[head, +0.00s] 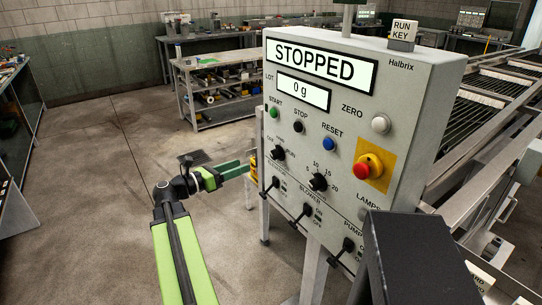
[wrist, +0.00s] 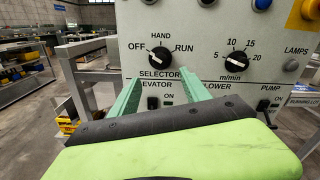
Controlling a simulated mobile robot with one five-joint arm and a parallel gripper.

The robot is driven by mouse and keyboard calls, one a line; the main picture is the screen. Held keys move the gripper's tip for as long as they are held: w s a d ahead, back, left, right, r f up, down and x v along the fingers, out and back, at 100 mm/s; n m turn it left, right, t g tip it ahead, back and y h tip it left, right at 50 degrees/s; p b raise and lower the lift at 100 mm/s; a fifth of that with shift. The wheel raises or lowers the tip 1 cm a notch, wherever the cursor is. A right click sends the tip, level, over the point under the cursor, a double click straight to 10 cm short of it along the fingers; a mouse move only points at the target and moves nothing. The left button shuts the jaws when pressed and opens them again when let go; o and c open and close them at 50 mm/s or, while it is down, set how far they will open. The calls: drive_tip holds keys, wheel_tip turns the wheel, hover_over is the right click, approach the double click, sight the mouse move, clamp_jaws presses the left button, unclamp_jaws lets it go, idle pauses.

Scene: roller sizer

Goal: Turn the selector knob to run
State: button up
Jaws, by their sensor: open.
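The selector knob (wrist: 160,58) is a black round knob on the grey panel, with OFF at its left, HAND above and RUN at its right. In the head view the same knob (head: 278,153) sits below the START and STOP buttons. My gripper (wrist: 160,72) is open, its two green fingers pointing at the panel, one on each side below the knob in the wrist view. In the head view my gripper (head: 246,167) is left of the panel, apart from the knob. Nothing is between the fingers.
The display (head: 320,63) reads STOPPED. A m/min speed knob (wrist: 234,62) is right of the selector. Lever switches (head: 304,212) stick out below it. A red emergency button (head: 367,167) sits at the right. A workbench (head: 215,90) stands behind; the floor at left is clear.

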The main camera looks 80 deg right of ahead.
sight(272, 154)
drive_tip(key=x, duration=1.3)
drive_tip(key=shift+s+d, duration=0.25)
drive_tip(key=shift+d, duration=0.05)
clamp_jaws()
drive_tip(key=shift+d, duration=0.1)
